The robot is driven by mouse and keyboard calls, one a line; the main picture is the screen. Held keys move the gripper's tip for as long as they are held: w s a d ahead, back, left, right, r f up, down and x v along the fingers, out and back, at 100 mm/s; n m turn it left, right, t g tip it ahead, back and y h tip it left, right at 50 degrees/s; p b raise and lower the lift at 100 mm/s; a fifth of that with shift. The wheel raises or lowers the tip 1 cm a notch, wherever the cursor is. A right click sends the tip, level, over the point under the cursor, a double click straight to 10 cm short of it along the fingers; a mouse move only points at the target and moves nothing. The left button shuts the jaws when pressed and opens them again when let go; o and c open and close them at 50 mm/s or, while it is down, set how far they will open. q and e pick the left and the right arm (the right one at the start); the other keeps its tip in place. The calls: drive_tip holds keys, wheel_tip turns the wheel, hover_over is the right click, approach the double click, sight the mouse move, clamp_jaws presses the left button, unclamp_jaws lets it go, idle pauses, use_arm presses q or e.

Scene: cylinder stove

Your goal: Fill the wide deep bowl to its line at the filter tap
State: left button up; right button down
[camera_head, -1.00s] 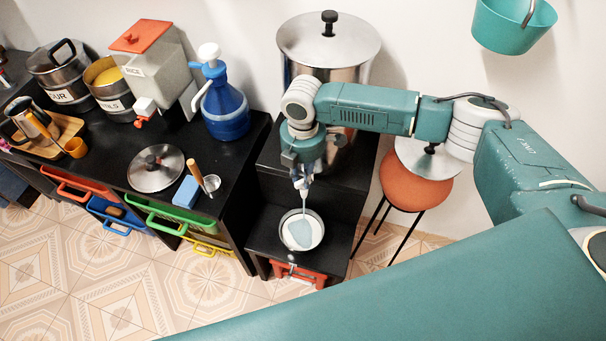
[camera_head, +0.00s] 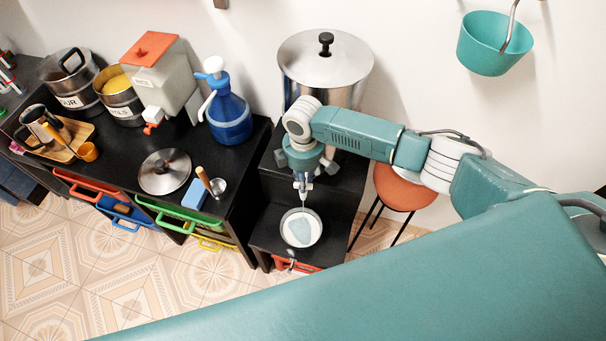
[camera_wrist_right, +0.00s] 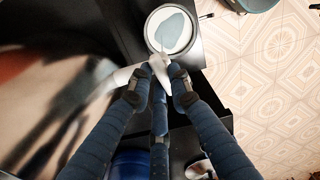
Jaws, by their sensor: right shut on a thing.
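The steel filter (camera_head: 322,68), a tall cylinder with a knobbed lid, stands on a black stand. My right gripper (camera_head: 303,183) is in front of it and shut on a pale tap part (camera_wrist_right: 158,68), which shows between its fingertips in the right wrist view (camera_wrist_right: 160,82). The round bowl (camera_head: 318,231) stands below the gripper on the lower black step. It also shows in the wrist view (camera_wrist_right: 148,32). A thin pale line runs from the tap to a blue-grey patch in the bowl. I cannot make out the bowl's line. My left gripper is not in view.
On the black counter to the left are a blue pump jug (camera_head: 229,115), a rice dispenser (camera_head: 160,80), a loose lid (camera_head: 165,170), a ladle (camera_head: 217,186) and a blue sponge (camera_head: 195,194). An orange stool (camera_head: 405,190) stands right of the filter. A teal bucket (camera_head: 490,45) hangs on the wall.

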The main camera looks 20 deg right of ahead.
drive_tip(key=shift+r+m+p, duration=0.1)
drive_tip(key=shift+m+p, duration=0.55)
drive_tip(key=shift+m, duration=0.35)
drive_tip(key=c, duration=1.6)
unclamp_jaws()
wheel_tip(320, 180, up, 12)
drive_tip(key=shift+f, duration=0.1)
